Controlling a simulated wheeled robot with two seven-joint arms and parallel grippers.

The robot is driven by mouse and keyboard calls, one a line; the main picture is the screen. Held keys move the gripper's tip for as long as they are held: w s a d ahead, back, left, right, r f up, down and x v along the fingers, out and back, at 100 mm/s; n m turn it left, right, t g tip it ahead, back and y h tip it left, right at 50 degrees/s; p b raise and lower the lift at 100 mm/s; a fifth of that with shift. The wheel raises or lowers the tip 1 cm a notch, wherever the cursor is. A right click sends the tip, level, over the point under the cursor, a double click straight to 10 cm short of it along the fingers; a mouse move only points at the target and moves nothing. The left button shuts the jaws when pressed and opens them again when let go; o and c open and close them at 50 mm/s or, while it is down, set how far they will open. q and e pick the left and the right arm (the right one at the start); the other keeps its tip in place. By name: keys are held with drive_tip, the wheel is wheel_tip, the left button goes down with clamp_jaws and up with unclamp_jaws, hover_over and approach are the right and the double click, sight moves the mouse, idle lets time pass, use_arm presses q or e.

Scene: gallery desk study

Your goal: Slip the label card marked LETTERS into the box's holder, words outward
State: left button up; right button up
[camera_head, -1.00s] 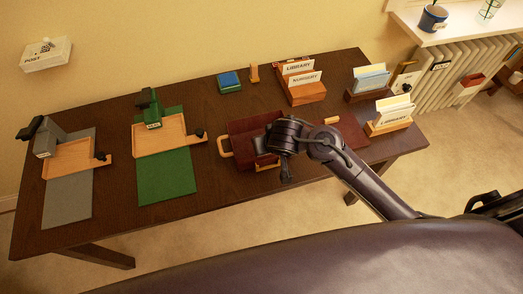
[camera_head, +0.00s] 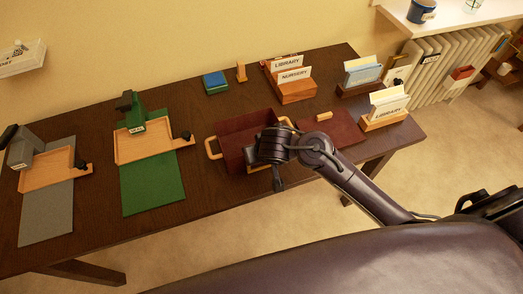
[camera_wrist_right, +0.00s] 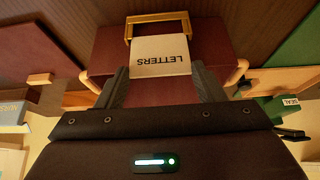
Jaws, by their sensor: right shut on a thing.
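The dark red box (camera_head: 232,133) with pale wooden handles stands near the desk's front edge. My right gripper (camera_head: 278,184) is at the box's front side, partly hiding it. In the right wrist view the gripper (camera_wrist_right: 160,74) is shut on the white card marked LETTERS (camera_wrist_right: 161,48). The word faces the camera, upside down in the picture. The brass holder (camera_wrist_right: 128,28) on the box's front (camera_wrist_right: 105,48) is at the card's far edge. The card's edge meets or overlaps the holder's frame; I cannot tell whether it is inside. My left gripper is not in view.
Card racks (camera_head: 298,95) stand at the back right, and another LIBRARY card stand (camera_head: 383,122) at the right edge. A green mat (camera_head: 150,185) and a grey mat (camera_head: 45,215) lie left.

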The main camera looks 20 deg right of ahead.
idle(0.4)
drive_tip(key=o, duration=1.6)
drive_tip(key=p+v, duration=0.2)
drive_tip(key=v, duration=0.5)
drive_tip(key=shift+s+r, duration=0.15)
drive_tip(key=shift+r, duration=0.2)
